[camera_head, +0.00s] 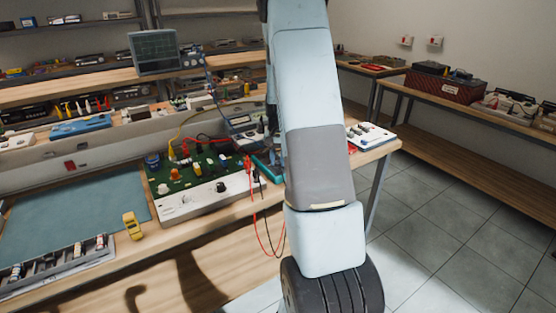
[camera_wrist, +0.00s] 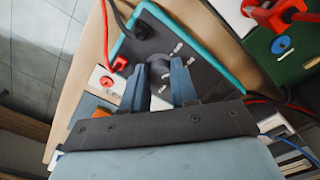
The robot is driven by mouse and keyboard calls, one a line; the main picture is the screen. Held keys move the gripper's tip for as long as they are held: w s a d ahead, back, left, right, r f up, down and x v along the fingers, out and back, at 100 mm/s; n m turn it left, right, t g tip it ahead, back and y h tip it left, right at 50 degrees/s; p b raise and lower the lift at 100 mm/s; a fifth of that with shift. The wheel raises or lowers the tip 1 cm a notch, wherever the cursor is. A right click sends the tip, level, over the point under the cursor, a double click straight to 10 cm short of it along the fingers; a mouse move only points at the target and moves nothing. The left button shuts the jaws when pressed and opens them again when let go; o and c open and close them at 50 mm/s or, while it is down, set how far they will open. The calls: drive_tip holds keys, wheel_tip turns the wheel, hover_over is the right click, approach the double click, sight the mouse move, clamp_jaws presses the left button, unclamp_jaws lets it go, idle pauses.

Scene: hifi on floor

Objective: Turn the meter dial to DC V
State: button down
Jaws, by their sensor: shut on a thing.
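The meter has a dark face and a teal rim (camera_wrist: 205,40); in the wrist view it lies tilted across the middle. In the head view part of its teal case (camera_head: 264,168) shows beside my arm, and the rest is hidden. My gripper (camera_wrist: 159,80) is at the meter face with one finger on each side of the dial (camera_wrist: 159,70), shut on it. Small pale marks surround the dial, but they are too small to read, so I cannot tell its setting. My gripper is hidden behind my arm in the head view.
A red plug (camera_wrist: 119,64) and a black plug (camera_wrist: 142,31) with leads sit by the meter. A green circuit board (camera_head: 205,167) stands left of it on the bench. Red leads (camera_head: 262,225) hang over the front edge.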

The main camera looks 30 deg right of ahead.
drive_tip(key=shift+m, duration=1.2)
drive_tip(key=c, duration=0.9)
unclamp_jaws()
drive_tip(key=shift+o, duration=0.2)
wheel_tip(320, 180, up, 14)
drive_tip(key=shift+f, duration=0.15)
